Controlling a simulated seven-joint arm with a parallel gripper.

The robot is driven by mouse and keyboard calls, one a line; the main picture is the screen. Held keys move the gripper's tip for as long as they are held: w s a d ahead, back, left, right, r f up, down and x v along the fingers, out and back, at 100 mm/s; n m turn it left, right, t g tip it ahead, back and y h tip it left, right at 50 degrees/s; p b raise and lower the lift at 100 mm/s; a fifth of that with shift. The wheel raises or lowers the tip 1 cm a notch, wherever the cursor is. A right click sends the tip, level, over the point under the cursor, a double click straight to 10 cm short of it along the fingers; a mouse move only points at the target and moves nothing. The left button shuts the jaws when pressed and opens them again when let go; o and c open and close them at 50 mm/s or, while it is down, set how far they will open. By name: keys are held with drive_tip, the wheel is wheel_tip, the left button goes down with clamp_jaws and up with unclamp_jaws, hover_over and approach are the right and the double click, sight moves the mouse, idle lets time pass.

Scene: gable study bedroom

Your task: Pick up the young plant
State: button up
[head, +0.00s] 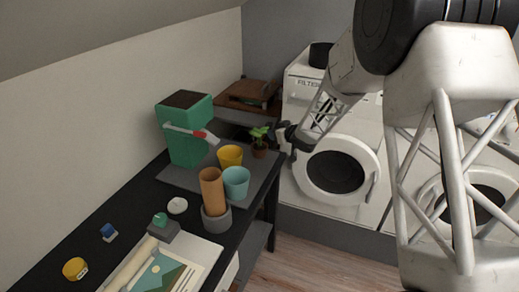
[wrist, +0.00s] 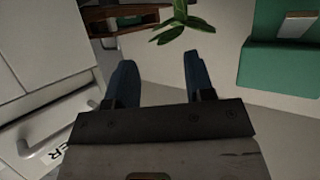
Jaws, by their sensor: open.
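The young plant (head: 260,132) has green leaves and stands in a small brown pot (head: 259,150) at the far end of the dark desk, on a grey mat. In the wrist view, the plant's leaves (wrist: 181,28) show beyond my fingertips, a little to the right of the middle; the pot cannot be made out there. My gripper (wrist: 158,62) is open, with nothing between its two dark blue fingers. In the head view, my gripper (head: 284,132) is just right of the plant, close to leaf height. Whether it touches a leaf cannot be told.
White washing machines (head: 300,175) stand right of the desk. A wooden tray (head: 247,92) lies behind.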

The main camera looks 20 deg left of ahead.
sight(260, 136)
drive_tip(key=shift+n+g+y, duration=0.4)
drive_tip(key=shift+g+y, duration=0.1)
drive_tip(key=shift+y, duration=0.1)
drive_tip(key=a+f, duration=0.3)
drive_tip(key=shift+s+a, duration=0.25)
drive_tip(key=shift+a, duration=0.1)
drive_tip(key=shift+x, duration=1.3)
drive_tip(key=shift+x, duration=2.6)
clamp_jaws()
